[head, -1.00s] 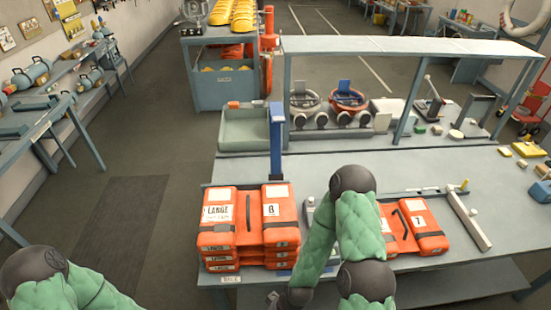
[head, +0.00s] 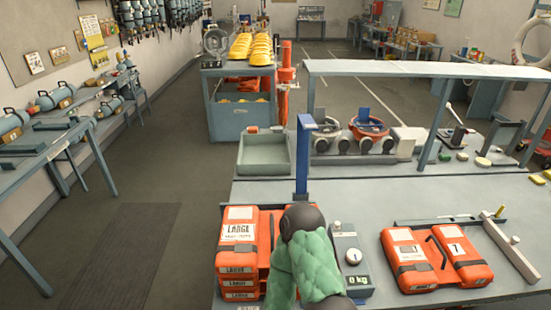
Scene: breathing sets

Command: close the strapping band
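The orange case marked 7 (head: 470,254) lies on the grey table at the right. A thin black strap or handle (head: 438,252) crosses its middle, and a dark band (head: 408,268) lies over its left half. I cannot tell whether either is fastened. A stack of orange cases labelled LARGE (head: 238,232) stands left of it, with a dark band (head: 240,248) across the top case. One of my arms, in a green sleeve and apparently the right, covers the stack's right part. Neither gripper shows; my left arm is out of view.
A scale reading 0 kg (head: 351,262) sits between the stack and case 7. A blue post (head: 304,160) stands behind the stack, beside a green tray (head: 263,153). A grey bar (head: 511,249) lies right of case 7. The table between case 7 and the shelf is mostly clear.

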